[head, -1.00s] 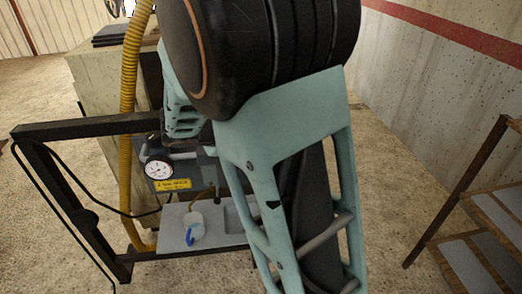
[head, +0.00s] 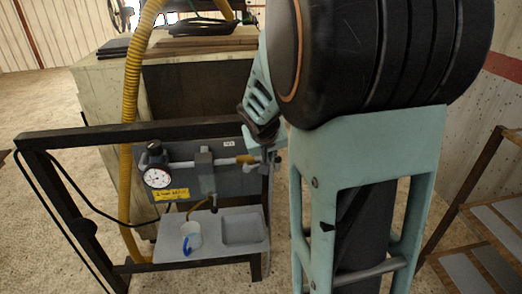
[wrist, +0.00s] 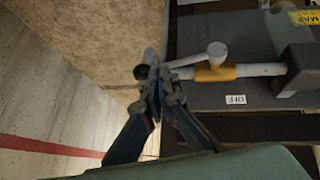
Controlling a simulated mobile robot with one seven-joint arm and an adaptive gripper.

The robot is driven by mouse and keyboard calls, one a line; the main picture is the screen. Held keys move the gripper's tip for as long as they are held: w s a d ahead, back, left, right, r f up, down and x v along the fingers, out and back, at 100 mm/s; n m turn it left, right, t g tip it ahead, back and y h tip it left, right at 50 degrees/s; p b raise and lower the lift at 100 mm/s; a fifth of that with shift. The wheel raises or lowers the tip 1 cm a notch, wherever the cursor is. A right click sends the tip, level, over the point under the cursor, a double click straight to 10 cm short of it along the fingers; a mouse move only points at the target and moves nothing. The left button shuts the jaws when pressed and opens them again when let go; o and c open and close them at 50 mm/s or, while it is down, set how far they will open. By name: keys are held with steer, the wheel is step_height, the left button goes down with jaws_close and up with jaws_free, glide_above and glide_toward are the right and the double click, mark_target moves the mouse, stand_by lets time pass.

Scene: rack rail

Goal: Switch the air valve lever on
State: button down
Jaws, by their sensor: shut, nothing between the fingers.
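The air valve is a brass-yellow body (wrist: 215,72) on a grey horizontal pipe; it also shows in the head view (head: 245,159). A pale grey lever (wrist: 192,60) with a round knob-like end slants along the pipe beside the brass body. A small white label (wrist: 236,99) sits on the panel by the valve, its print upside down in the wrist view. My gripper (wrist: 154,80) is shut and empty at the pipe's free end, its tips overlapping the lever's left end in view. I cannot tell whether they touch it.
A pressure gauge (head: 157,178) and a yellow sign (head: 171,194) are on the panel's left. A dark frame bar (head: 130,132) crosses above. Steps (head: 478,215) stand at right.

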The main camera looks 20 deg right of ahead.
steer(key=shift+s+d+f+b, duration=0.2)
steer(key=shift+d+f+b, duration=0.25)
steer(key=shift+f+b, duration=0.15)
steer(key=shift+f, duration=0.1)
stand_by(0.3)
